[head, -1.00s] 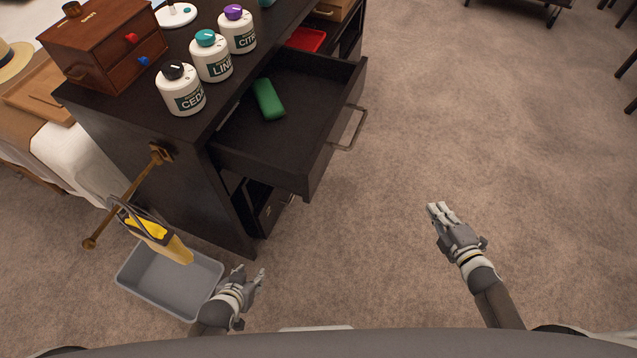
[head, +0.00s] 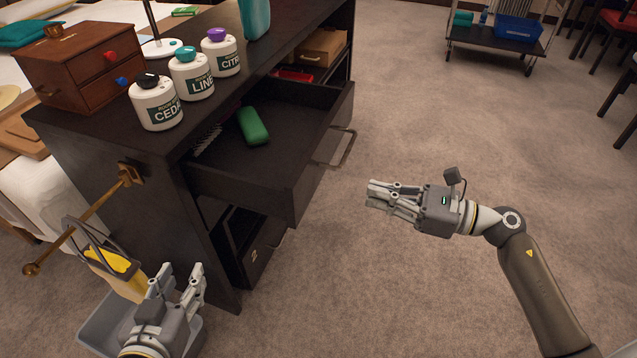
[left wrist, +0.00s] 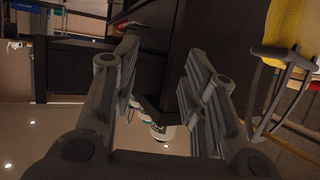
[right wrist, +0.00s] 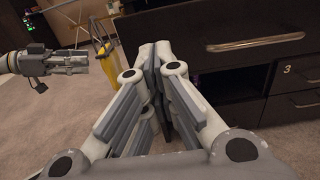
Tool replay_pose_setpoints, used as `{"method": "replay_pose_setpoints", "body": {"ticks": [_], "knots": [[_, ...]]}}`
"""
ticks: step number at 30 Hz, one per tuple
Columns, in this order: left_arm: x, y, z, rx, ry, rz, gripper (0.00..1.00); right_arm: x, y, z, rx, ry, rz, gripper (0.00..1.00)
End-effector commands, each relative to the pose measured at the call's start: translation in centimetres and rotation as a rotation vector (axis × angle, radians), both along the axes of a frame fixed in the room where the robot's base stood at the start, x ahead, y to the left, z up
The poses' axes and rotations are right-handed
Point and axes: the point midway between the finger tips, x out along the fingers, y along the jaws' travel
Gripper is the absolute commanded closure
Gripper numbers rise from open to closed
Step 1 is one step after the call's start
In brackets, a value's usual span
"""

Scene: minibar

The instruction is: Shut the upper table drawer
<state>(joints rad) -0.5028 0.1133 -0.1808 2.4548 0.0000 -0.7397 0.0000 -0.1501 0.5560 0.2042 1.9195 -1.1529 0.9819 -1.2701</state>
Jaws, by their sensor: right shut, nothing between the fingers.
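The upper table drawer (head: 265,165) is pulled out from the dark table (head: 120,190), with a green case and a brush-like item inside. Its metal handle (head: 336,148) faces right. In the right wrist view the drawer front with its long handle (right wrist: 255,42) is at the upper right. My right gripper (head: 368,195) is shut and empty, to the right of the drawer and apart from the handle. My left gripper (head: 182,268) is open and empty, low at the table's near end, in front of a grey bin.
Several labelled bottles (head: 191,75) and a wooden box (head: 80,68) stand on the table. A brass rail (head: 85,220) with a yellow item sticks out above the grey bin (head: 92,328). A lower drawer (head: 250,250) sits below. Carpet to the right is free.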

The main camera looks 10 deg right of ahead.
Motion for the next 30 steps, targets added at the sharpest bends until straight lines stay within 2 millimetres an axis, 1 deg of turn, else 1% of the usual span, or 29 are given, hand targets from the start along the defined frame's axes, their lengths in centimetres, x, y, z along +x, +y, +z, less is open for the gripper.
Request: {"method": "replay_pose_setpoints", "body": {"ticks": [1,9,15,21,30], "knots": [[0.0,0.0,0.0,-0.001,-0.003,0.000,0.60,0.6,0.9,0.1,0.004,-0.004,0.001,1.00],[0.1,-0.1,0.2,-0.003,-0.013,-0.001,0.60,3.9,5.8,0.1,0.007,-0.001,0.000,1.00],[0.3,-0.2,0.5,-0.008,-0.034,-0.002,0.60,5.7,8.4,0.1,0.007,-0.001,-0.001,1.00],[0.5,-0.2,0.8,-0.011,-0.050,-0.002,0.60,6.5,9.6,0.0,0.005,0.002,-0.002,1.00],[0.5,-0.3,1.0,-0.013,-0.055,-0.003,0.60,6.6,9.7,0.0,0.004,0.003,-0.002,1.00]]}}
